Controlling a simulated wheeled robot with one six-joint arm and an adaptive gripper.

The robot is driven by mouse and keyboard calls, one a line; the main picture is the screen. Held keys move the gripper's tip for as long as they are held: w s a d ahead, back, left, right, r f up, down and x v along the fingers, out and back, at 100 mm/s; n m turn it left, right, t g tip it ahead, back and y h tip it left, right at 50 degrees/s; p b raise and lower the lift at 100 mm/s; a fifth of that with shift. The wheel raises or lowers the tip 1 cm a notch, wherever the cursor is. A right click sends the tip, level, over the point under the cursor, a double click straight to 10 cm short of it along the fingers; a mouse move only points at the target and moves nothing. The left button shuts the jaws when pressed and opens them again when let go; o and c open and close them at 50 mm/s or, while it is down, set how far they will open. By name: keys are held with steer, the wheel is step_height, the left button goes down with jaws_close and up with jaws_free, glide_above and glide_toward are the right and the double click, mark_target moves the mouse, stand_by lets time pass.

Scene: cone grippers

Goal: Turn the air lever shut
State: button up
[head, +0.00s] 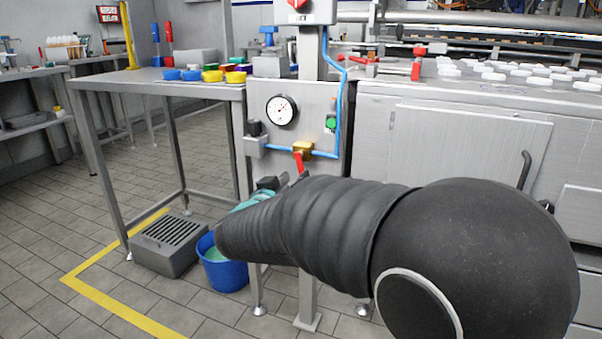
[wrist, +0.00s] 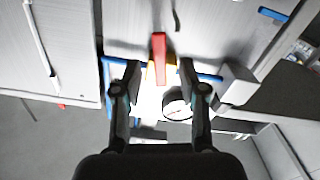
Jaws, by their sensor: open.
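The red air lever (head: 299,163) hangs down from a brass valve (head: 303,148) on the grey panel, across the horizontal blue air pipe (head: 325,154). In the wrist view, which shows the panel upside down, the red lever (wrist: 159,50) points up from the brass body, crosswise to the pipe. My gripper (head: 284,181) is just below and in front of the lever in the head view, partly hidden by my arm. In the wrist view my gripper (wrist: 159,68) is open, with one finger on each side of the lever line and gaps to it. I cannot tell the remaining depth.
A round pressure gauge (head: 281,110) and a green button (head: 331,122) are on the panel near the valve. A blue bucket (head: 224,275) and a grey grated box (head: 166,247) stand on the floor below. A steel table (head: 150,76) is at left.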

mark_target(301, 171)
steer(key=shift+x, duration=2.6)
jaws_close()
